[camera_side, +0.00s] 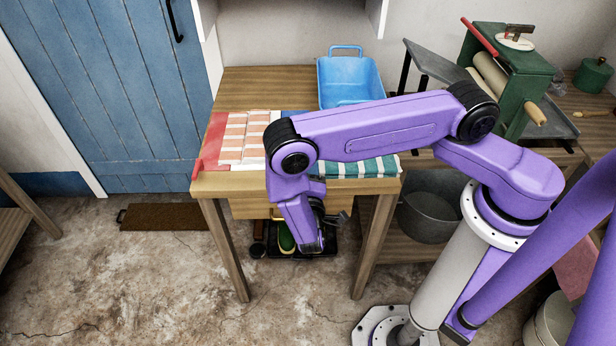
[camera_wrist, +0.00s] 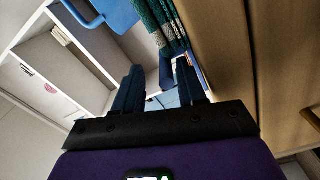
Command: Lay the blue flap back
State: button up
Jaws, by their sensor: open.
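A row of striped cloths lies along the front of the wooden table: a red-edged, orange-and-white striped cloth (camera_side: 243,138) at left and a green-and-white striped cloth (camera_side: 368,167) at right, also in the wrist view (camera_wrist: 164,22). A sliver of blue cloth (camera_side: 297,113) shows between them above my arm; most of that middle stretch is hidden. My gripper (camera_side: 338,216) is below the table's front edge, by the drawer front. In the wrist view its two dark fingers (camera_wrist: 160,82) stand apart, with nothing clearly held. A small blue patch (camera_wrist: 166,72) shows between them; I cannot tell whether it is the flap.
A blue tub (camera_side: 348,80) stands at the table's back right; it also shows in the wrist view (camera_wrist: 110,14). A green mangle (camera_side: 510,80) stands to the right. A dark tray (camera_side: 268,252) with shoes lies under the table. A grey pot (camera_side: 430,212) is at right.

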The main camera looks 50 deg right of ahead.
jog(key=v, duration=1.7)
jog(key=shift+s+a+r, duration=0.15)
jog(key=s+d+r+n+g+y, duration=0.1)
jog(key=d+r+g+y, duration=0.15)
jog(key=r+g, duration=0.35)
jog(key=s+d+r+n+g+y, duration=0.1)
jog(key=d+r+g, duration=0.3)
jog(key=r, duration=0.3)
jog(key=s+d+r+n+g+y, duration=0.2)
jog(key=s+d+r+n+y, duration=0.3)
jog(key=s+d+r+y, duration=0.3)
jog(key=shift+s+d+r+g+y, duration=0.35)
jog(key=shift+s+r+y, duration=0.55)
jog(key=shift+s, duration=0.3)
